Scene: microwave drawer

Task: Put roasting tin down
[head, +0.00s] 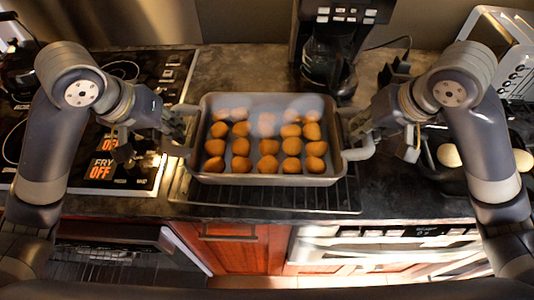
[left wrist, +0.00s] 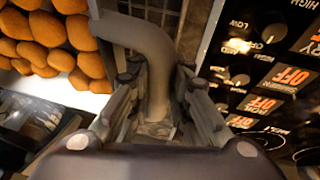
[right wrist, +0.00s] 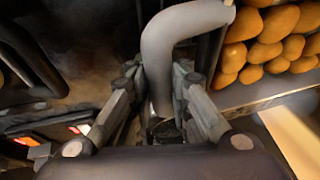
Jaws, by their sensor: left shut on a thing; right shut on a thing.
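The grey roasting tin (head: 265,179) holds several brown-orange round pieces of food, like potatoes, and is level in the middle of the head view. It is over a dark wire rack (head: 265,195) on the counter; I cannot tell if it touches the rack. My left gripper (head: 182,135) is shut on the tin's left handle, a curved grey bar in the left wrist view (left wrist: 150,45). My right gripper (head: 362,137) is shut on the right handle, which shows in the right wrist view (right wrist: 180,30).
A black coffee maker (head: 328,60) stands behind the tin. A cooktop with control knobs (head: 125,180) is at left. A dark pan (head: 440,170) with pale round things and a toaster (head: 505,60) are at right. Bare counter (head: 390,190) shows right of the rack.

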